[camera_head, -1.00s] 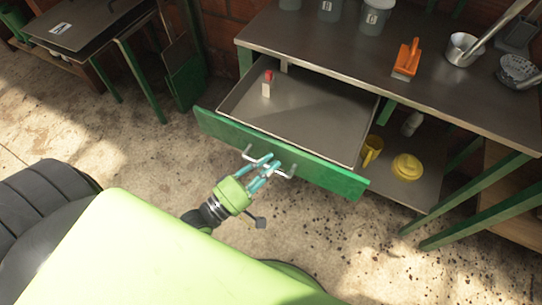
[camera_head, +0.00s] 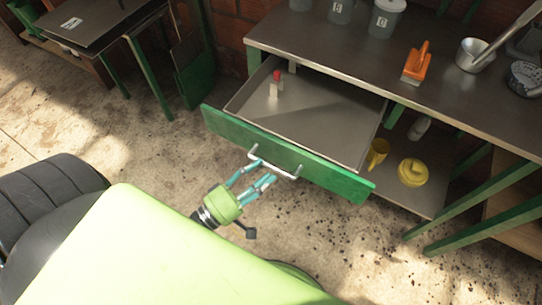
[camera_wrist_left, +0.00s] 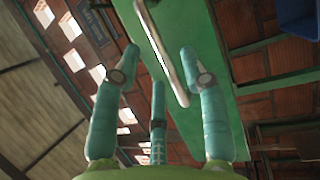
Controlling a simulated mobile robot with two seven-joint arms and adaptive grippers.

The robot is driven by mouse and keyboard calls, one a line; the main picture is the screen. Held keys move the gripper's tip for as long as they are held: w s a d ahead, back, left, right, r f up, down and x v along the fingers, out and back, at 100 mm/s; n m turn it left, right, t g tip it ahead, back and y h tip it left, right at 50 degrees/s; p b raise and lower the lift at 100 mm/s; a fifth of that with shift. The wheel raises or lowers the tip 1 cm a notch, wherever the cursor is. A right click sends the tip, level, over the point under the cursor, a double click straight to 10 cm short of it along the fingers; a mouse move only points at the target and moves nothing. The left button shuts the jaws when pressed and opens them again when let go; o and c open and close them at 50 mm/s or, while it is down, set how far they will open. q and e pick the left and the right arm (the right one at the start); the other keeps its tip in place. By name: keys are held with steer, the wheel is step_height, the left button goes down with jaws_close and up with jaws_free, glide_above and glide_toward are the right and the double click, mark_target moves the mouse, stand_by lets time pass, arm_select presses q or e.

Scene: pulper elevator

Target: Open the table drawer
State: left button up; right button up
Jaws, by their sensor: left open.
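The table drawer (camera_head: 300,118) is pulled out from under the metal-topped table (camera_head: 340,62). Its green front (camera_head: 330,178) carries a silver bar handle (camera_head: 272,168). A small white bottle with a red cap (camera_head: 277,88) stands inside the drawer. My left gripper (camera_head: 262,174) is open just in front of the handle. In the left wrist view the handle (camera_wrist_left: 162,50) crosses beyond the spread teal fingers (camera_wrist_left: 155,75), and nothing is held between them. My right gripper is not in view.
On the tabletop are an orange-handled tool (camera_head: 418,64), a metal pot (camera_head: 474,55) and grey containers (camera_head: 387,18). The floor left of the drawer is clear.

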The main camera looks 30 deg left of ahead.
arm_select(q)
steer(key=v, duration=0.8)
steer(key=s+a+f+m+g+y+p, duration=0.1)
steer(key=a+f+m+g+y+p, duration=0.15)
steer(key=f, duration=0.55)
steer(key=s+a+f+m+g+y+p, duration=0.15)
steer(key=f+m+g, duration=0.25)
steer(key=f, duration=0.4)
steer(key=a+f+m+g+y+p, duration=0.1)
steer(key=f+m+g+y+p, duration=0.15)
steer(key=f, duration=0.55)
steer(key=s+d+f+m+g+y, duration=0.1)
steer(key=s+d+f+m+g, duration=0.1)
steer(key=s, duration=0.5)
steer(key=s+d+f+m+g+y+p, duration=0.1)
steer(key=s+f+m+g, duration=0.2)
steer(key=s+f+g, duration=0.3)
steer(key=shift+s+d+f+m, duration=0.4)
steer(key=shift+s, duration=0.85)
